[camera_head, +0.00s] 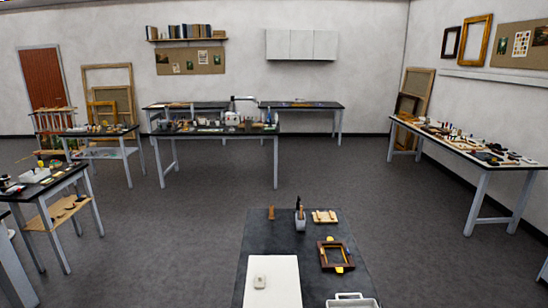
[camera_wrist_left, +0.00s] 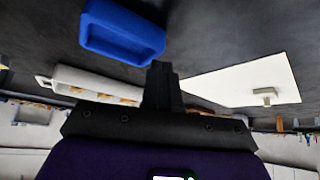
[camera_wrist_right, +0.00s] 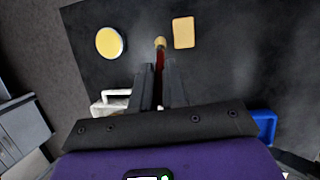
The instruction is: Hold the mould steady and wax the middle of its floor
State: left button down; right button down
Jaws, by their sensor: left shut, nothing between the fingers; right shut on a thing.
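A blue, open, rectangular tray-like piece that looks like the mould (camera_wrist_left: 122,48) lies on the dark table top in the left wrist view. Its inside floor is hard to make out. Part of it shows at the right in the right wrist view (camera_wrist_right: 265,127). My left gripper (camera_wrist_left: 160,72) is shut and empty, apart from the mould. My right gripper (camera_wrist_right: 160,72) is shut on a brush with a red handle (camera_wrist_right: 160,60) and a tan tip (camera_wrist_right: 160,42). A round tin with a yellow face (camera_wrist_right: 109,43) lies left of the brush tip. Neither gripper shows in the head view.
A pale yellow rectangular piece (camera_wrist_right: 183,32) lies right of the brush tip. A white handled tray (camera_wrist_left: 95,86) stands near the mould. A white board (camera_head: 272,292) carries a small pale block (camera_head: 260,282). A brown frame (camera_head: 336,255) lies at the table's right.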

jog(key=shift+f+b, duration=1)
jog(key=shift+b, duration=0.05)
dwell(2.9)
dwell(2.5)
jog(key=w+a+r+t+y, duration=0.1)
jog(key=w+a+r, duration=0.3)
jog(key=w+a, duration=0.3)
jog(key=w+a+r+t+y, duration=0.1)
jog(key=w+a+r+t, duration=0.1)
jog(key=w+a+r, duration=0.2)
jog(key=shift+w+a, duration=1.8)
jog(key=shift+a, duration=1.25)
